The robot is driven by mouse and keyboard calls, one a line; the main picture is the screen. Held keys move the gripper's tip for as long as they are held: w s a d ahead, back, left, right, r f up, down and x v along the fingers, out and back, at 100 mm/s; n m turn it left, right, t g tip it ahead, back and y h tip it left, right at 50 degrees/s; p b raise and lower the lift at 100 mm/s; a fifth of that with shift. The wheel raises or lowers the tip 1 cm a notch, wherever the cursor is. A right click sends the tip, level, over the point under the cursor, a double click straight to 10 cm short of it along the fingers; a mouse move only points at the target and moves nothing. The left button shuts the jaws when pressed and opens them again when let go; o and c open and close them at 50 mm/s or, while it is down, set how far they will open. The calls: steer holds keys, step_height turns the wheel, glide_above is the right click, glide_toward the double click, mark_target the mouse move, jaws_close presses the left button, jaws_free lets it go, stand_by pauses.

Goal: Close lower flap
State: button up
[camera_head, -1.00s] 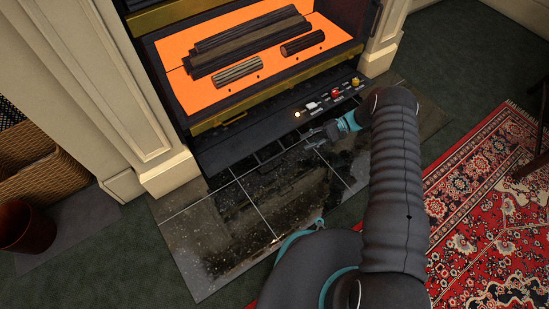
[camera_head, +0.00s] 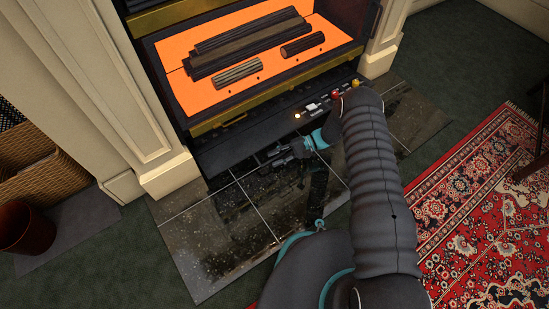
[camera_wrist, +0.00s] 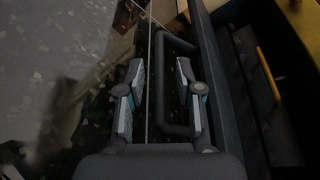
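The lower flap (camera_head: 245,145) is a long dark panel under the fireplace's brass trim. It hangs outward, with a dark gap showing behind it. In the wrist view the flap (camera_wrist: 216,70) runs along the right of my gripper, and its U-shaped dark handle (camera_wrist: 162,75) stands out to the left. My gripper (camera_wrist: 160,97) is open, with its fingers on either side of the handle's bar. I cannot tell whether they touch it. In the head view my gripper (camera_head: 272,152) is at the flap's front edge, and my arm hides the flap's right part.
Above are the brass trim (camera_head: 225,118) and logs on an orange bed. Dark hearth tiles (camera_head: 215,225) lie below. A wicker basket (camera_head: 55,180) is at left, a red rug (camera_head: 480,200) at right.

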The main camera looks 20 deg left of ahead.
steer(key=shift+s+a+f, duration=0.1)
steer(key=shift+s+a, duration=0.1)
steer(key=shift+a, duration=0.15)
jaws_close()
